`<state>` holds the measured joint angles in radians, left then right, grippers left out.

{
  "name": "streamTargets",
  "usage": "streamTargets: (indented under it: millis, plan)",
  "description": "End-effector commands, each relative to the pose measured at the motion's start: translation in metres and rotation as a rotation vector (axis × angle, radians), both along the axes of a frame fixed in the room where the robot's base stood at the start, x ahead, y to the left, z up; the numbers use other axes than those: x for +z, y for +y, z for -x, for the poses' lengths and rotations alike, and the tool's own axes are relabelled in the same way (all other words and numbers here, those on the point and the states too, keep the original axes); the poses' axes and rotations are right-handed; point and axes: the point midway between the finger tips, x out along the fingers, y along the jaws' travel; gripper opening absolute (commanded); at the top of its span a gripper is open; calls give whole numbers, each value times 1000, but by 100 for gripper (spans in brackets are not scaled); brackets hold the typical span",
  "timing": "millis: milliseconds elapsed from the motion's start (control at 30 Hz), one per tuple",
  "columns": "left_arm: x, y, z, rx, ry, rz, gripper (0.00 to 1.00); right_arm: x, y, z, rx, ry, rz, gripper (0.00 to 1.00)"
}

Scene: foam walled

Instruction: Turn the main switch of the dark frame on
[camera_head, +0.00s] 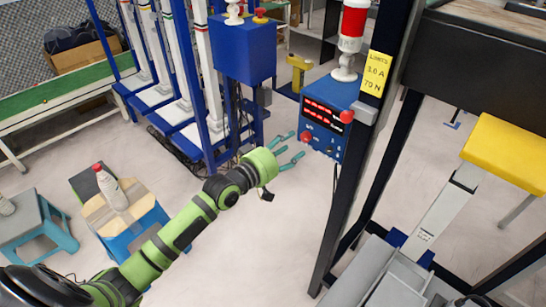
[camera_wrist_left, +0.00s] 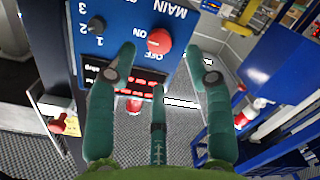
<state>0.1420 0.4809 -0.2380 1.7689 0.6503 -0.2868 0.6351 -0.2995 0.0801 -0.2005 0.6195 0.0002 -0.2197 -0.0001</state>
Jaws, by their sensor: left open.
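The blue control box (camera_head: 353,92) is fixed to the dark frame (camera_head: 350,190), right of centre in the head view. Its front carries a red display and a round red main switch (camera_head: 306,137) at the lower left. In the left wrist view the panel appears upside down, with the red main switch (camera_wrist_left: 159,41) beside the words MAIN, ON and OFF. My left gripper (camera_head: 295,146) is open, its teal fingers close to the switch. In the wrist view the switch shows between the fingertips (camera_wrist_left: 160,60), apparently untouched. I cannot tell its turned position. My right gripper is out of view.
A black knob (camera_wrist_left: 96,26) with numbers sits beside the main switch. Another red button (camera_head: 347,116) is on the box's right side. A blue frame with a second blue box (camera_head: 243,52) stands left. Stools and a bottle (camera_head: 110,187) are lower left.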

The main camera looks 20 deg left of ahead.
Motion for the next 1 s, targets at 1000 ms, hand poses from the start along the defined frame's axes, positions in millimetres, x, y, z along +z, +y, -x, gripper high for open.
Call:
streamTargets:
  millis: [1000]
  plan:
    - [6, 25, 69, 0, -1, -2, 52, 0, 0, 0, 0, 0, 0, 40]
